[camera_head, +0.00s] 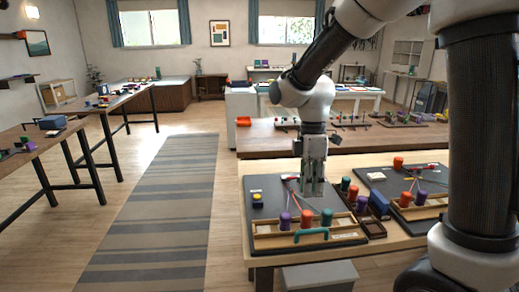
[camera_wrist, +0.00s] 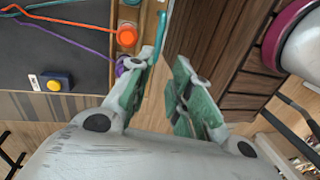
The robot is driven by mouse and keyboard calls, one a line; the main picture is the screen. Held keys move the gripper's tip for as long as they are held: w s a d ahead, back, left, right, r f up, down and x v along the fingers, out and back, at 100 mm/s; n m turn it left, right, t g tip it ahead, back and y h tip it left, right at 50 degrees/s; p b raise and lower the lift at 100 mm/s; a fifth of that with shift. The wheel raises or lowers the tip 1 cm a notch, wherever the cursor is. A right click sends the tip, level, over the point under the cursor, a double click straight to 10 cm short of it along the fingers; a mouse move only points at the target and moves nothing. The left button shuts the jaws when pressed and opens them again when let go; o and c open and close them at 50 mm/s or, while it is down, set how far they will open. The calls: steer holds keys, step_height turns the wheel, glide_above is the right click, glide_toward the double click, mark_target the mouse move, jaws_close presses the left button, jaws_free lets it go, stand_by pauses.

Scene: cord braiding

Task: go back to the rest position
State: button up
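My gripper (camera_head: 312,188) hangs pointing down over the dark braiding board (camera_head: 262,184) in the head view. In the wrist view my gripper (camera_wrist: 168,75) has its two fingers apart, with nothing between them. A wooden rack (camera_head: 265,243) at the board's front holds a purple bobbin (camera_head: 285,221), a red-orange bobbin (camera_head: 306,218) and a green bobbin (camera_head: 326,216). The wrist view shows an orange bobbin (camera_wrist: 126,36) and part of a purple one (camera_wrist: 122,67) beside the left finger. Cords (camera_wrist: 60,23) run across the board. The rest position is not marked in view.
A yellow button (camera_head: 257,198) sits at the board's left. A tray with more bobbins (camera_head: 362,204) and a second board (camera_head: 425,186) lie to the right. A long wooden table (camera_head: 270,139) stands behind. The striped rug (camera_head: 165,215) at left is clear.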

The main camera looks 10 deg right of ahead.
steer(key=s+d+r+m+t, duration=0.6)
steer(key=s+d+r+m, duration=0.5)
steer(key=s+d+m, duration=0.4)
steer(key=shift+s+d+r+m+t, duration=0.35)
steer(key=shift+s+d+m, duration=0.1)
steer(key=shift+m, duration=0.65)
